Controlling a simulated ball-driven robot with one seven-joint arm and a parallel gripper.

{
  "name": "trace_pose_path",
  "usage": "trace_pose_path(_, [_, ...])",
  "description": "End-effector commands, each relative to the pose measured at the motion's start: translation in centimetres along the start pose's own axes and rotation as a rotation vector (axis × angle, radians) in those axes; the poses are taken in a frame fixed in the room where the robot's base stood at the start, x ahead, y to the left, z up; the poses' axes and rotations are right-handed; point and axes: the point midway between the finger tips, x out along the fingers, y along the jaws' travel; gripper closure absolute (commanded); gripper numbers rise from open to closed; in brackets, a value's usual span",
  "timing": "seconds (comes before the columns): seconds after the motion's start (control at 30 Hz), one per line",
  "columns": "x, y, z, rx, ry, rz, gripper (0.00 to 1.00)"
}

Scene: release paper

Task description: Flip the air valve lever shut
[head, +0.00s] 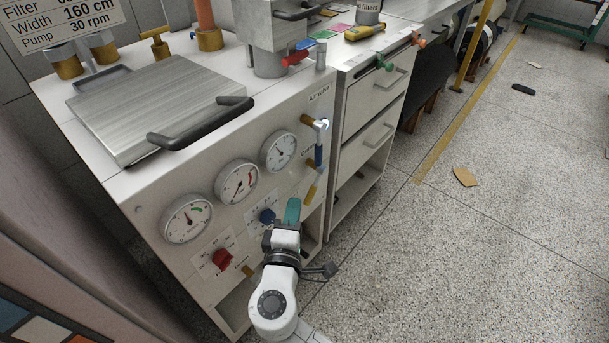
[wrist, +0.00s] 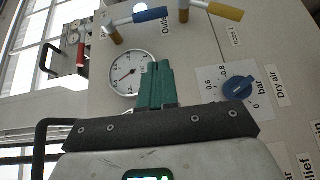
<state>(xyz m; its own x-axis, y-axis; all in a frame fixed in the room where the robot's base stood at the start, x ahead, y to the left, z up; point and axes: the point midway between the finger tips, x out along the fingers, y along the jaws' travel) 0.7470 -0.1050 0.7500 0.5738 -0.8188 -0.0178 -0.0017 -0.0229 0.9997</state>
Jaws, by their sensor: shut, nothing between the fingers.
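The air valve lever (head: 318,154) has a blue grip and a metal end, and hangs downward below the "Air valve" label (head: 320,94) on the cabinet's front. In the wrist view the blue-gripped lever (wrist: 150,15) is at the top. A yellow-handled lever (head: 311,191) sits just below it, also in the wrist view (wrist: 224,11). My gripper (head: 292,208) has teal fingers, pressed together and empty. It is in front of the panel, lower left of the blue lever and apart from it in the picture. The fingers (wrist: 158,80) point toward the levers' side in the wrist view.
Three round gauges (head: 237,181) run across the panel. A blue knob (head: 267,216) is close beside my gripper, and a red knob (head: 222,259) is lower left. A black handle (head: 202,124) juts from the lid on top. Floor to the right is mostly clear.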

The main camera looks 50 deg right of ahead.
Motion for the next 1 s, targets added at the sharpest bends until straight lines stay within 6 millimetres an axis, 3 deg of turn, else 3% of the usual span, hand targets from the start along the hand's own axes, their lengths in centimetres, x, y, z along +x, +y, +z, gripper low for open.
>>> trace_pose_path(0.53, [0.5, -0.1, -0.5, -0.015, 0.011, 0.018, 1.00])
trace_pose_path(0.67, [2.2, 0.1, -0.5, -0.014, 0.009, 0.019, 1.00])
trace_pose_path(1.0, [8.8, 0.1, -0.5, -0.015, 0.009, 0.020, 1.00])
